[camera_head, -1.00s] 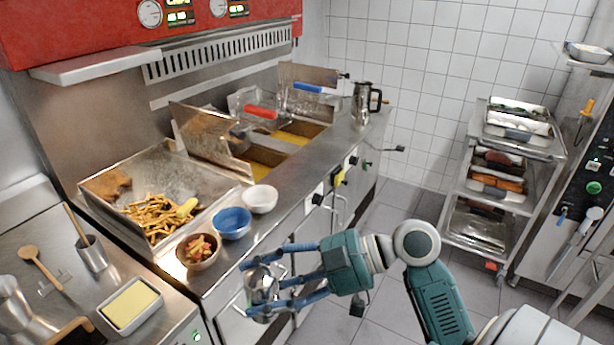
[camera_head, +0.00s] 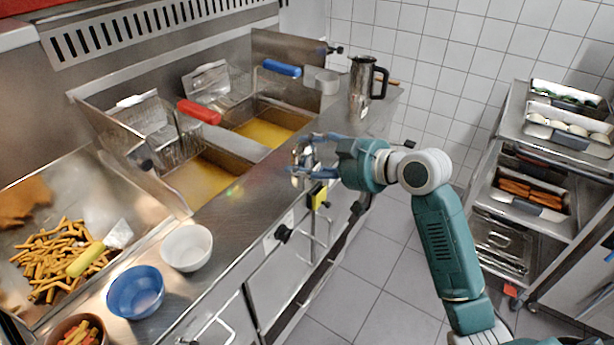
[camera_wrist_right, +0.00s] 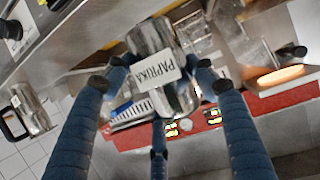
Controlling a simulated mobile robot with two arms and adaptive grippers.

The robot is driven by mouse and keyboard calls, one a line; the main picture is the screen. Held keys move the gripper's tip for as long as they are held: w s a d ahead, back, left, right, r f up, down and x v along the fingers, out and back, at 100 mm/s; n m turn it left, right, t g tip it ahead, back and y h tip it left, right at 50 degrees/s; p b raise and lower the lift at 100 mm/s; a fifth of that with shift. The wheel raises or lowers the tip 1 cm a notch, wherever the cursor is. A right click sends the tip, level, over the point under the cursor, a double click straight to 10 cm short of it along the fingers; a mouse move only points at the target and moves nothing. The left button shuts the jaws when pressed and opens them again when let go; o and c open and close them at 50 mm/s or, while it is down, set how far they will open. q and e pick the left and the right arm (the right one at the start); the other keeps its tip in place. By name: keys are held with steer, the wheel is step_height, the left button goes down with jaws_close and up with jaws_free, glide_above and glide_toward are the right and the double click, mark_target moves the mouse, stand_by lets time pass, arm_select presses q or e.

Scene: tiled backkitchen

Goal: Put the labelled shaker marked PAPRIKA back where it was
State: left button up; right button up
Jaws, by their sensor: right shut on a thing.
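The metal PAPRIKA shaker (camera_wrist_right: 178,92) is between the blue fingers of my right gripper (camera_wrist_right: 165,85) in the right wrist view. Its white label reads PAPRIKA. In the head view my right gripper (camera_head: 314,157) is shut on the shaker (camera_head: 301,160), which is small and partly covered by the fingers. They appear over the front edge of the steel counter (camera_head: 262,187), beside the fryer. I cannot tell the shaker's height above the counter. My left gripper is not in view.
A steel jug (camera_head: 361,82) stands at the counter's far end. Fryer baskets with a red handle (camera_head: 199,111) and a blue handle (camera_head: 281,68) are left of the gripper. A white bowl (camera_head: 187,247) and a blue bowl (camera_head: 136,291) stand nearer. Bare counter lies between bowls and jug.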

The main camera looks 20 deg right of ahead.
steer(key=w+d+r+m+t+h+b, duration=0.1)
steer(key=w+d+r+m+h, duration=0.15)
steer(key=w+r, duration=0.35)
steer(key=w+d+r+m+t+h+b, duration=0.1)
steer(key=w+r+m+h+b, duration=0.15)
steer(key=w, duration=0.65)
steer(key=shift+h, duration=0.4)
steer(key=shift+d+f+p, duration=0.15)
steer(key=shift+f+p, duration=0.55)
steer(key=shift+f, duration=4.1)
steer(key=shift+d+f+p, duration=0.1)
steer(key=shift+f+p, duration=0.55)
steer(key=shift+f, duration=4.1)
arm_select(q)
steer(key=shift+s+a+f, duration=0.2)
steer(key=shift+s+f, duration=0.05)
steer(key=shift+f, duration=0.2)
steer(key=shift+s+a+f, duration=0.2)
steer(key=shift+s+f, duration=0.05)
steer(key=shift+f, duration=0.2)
arm_select(e)
steer(key=o, duration=1.3)
arm_select(q)
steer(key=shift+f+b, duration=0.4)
steer(key=shift+b, duration=0.05)
arm_select(e)
steer(key=v, duration=1.2)
steer(key=shift+r, duration=0.1)
